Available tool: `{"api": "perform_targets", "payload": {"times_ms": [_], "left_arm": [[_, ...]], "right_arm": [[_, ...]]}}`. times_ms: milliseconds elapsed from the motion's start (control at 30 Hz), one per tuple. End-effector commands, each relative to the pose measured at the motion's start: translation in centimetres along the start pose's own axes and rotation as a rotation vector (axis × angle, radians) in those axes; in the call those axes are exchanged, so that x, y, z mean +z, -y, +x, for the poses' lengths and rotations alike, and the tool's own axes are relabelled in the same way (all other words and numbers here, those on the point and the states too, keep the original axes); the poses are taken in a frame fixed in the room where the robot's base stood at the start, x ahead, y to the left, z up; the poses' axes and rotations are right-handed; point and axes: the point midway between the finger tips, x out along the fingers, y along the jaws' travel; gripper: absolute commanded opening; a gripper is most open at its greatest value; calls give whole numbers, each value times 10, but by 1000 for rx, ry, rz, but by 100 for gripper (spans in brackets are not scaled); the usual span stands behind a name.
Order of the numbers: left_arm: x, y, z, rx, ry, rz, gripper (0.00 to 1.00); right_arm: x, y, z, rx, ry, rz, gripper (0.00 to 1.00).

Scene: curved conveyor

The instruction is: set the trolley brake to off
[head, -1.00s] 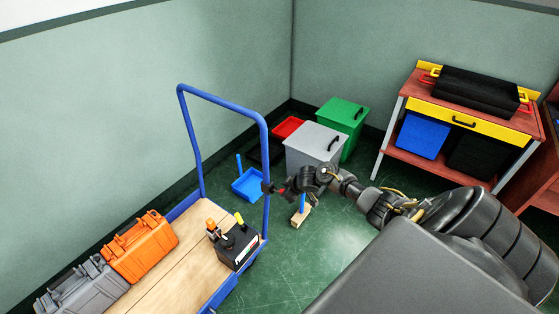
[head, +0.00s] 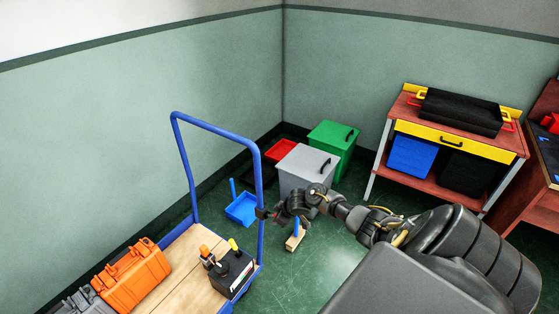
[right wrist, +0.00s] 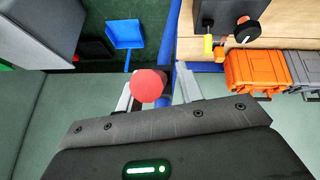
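The trolley has a blue tube handle (head: 259,180) and a wooden deck (head: 180,276). A small dark fitting (head: 262,213) is on the handle's right post, partly hidden by my right gripper (head: 277,214). In the right wrist view a round red knob (right wrist: 149,86) sits in front of the right gripper (right wrist: 160,88). Its fingers are apart, with the knob near the left finger and partly covering it. The blue post (right wrist: 171,40) runs just beyond. I cannot tell whether the knob is touched, nor read the brake's setting. My left gripper is not in view.
On the deck are a black box (head: 231,274) with orange and yellow knobs and an orange case (head: 133,277). A workbench (head: 450,140) is at right.

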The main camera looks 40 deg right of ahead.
Motion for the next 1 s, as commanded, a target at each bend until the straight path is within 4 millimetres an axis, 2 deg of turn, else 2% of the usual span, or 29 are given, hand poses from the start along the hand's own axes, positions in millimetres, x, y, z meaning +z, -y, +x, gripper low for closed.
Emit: {"api": "perform_targets", "payload": {"times_ms": [300,433,800,1000], "left_arm": [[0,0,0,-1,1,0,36],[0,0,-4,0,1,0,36],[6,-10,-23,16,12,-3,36],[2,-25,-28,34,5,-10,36]], "right_arm": [[2,-3,-1,5,4,3,43],[3,-4,-11,6,4,3,43],[2,-3,-81,5,4,-1,43],[2,-3,-104,4,3,2,43]]}}
